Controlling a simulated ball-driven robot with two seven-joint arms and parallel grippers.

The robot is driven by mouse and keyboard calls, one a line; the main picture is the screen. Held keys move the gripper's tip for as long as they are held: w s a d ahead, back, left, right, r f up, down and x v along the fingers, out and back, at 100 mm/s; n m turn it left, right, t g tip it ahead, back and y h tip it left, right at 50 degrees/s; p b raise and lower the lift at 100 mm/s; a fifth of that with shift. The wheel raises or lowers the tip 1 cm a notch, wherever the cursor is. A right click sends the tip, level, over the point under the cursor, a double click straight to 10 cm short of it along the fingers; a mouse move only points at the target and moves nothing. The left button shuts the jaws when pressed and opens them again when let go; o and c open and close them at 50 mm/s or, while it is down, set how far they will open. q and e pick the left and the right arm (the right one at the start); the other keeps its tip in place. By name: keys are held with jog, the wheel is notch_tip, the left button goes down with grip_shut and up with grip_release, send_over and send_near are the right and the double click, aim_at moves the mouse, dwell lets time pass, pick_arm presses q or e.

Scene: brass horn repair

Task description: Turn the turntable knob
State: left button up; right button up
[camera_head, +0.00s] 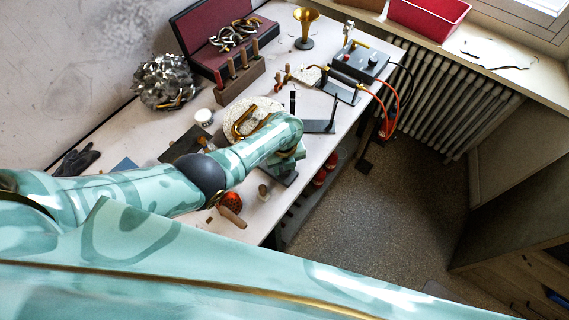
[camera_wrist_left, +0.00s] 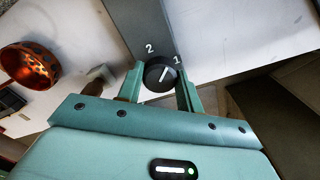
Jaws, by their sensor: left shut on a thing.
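In the left wrist view the turntable knob (camera_wrist_left: 161,71) is a small black dial with a white pointer line. It is set in a grey panel (camera_wrist_left: 148,25) marked 2 at upper left and 1 at upper right; the line slants toward the 1. My left gripper (camera_wrist_left: 162,82) has a finger on each side of the knob and is shut on it. In the head view the round speckled turntable (camera_head: 212,132) lies on the bench, with a brass horn part (camera_head: 243,120) on it. My left gripper (camera_head: 290,166) is at the bench's right edge; there the knob is hidden. My right gripper is not in view.
A copper-red perforated bowl (camera_wrist_left: 30,65) is left of the gripper in the wrist view. On the bench are a wooden tool block (camera_head: 240,82), a black stand (camera_head: 319,126), a control box (camera_head: 361,62) with red hoses, and a white jar (camera_head: 204,116). Open floor lies right.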

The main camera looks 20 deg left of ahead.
pick_arm(q)
jog(key=n, duration=0.4)
jog(key=shift+n+p, duration=0.3)
jog(key=shift+p, duration=0.1)
jog(key=shift+n, duration=2)
jog(key=o, duration=1)
jog(key=shift+r+p, duration=0.1)
jog(key=shift+p, duration=0.25)
notch_tip(320, 180, up, 16)
jog(key=p, duration=1.2)
